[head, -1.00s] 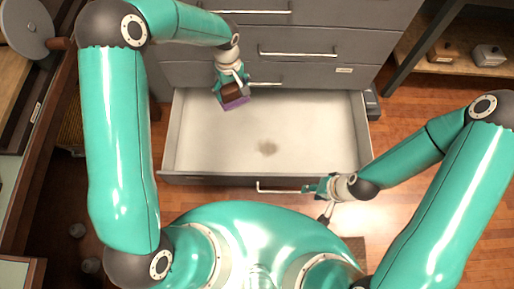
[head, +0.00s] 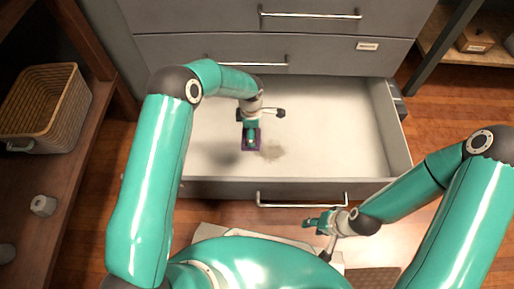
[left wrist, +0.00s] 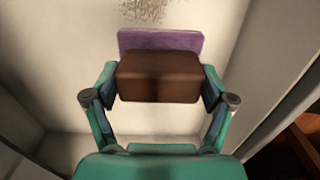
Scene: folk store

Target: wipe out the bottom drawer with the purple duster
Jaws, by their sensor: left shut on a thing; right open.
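The bottom drawer (head: 335,125) is pulled open, with a pale interior. A dark dirt smudge (head: 272,151) lies on its floor; in the left wrist view the smudge (left wrist: 143,10) is at the top edge. The purple duster (head: 251,145) has a purple pad and, in the left wrist view, a brown block handle (left wrist: 158,77). My left gripper (head: 250,123) is shut on that handle inside the drawer, with the pad just left of the smudge. Whether the pad touches the floor is unclear. My right gripper (head: 320,222) is open and empty, in front of the drawer's handle (head: 302,200), apart from it.
Closed grey drawers (head: 320,55) stand above and behind the open one. A wicker basket (head: 45,110) sits on a wooden shelf at the left. A brown box (head: 475,40) is on a shelf at the upper right. Wooden floor shows right of the drawer.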

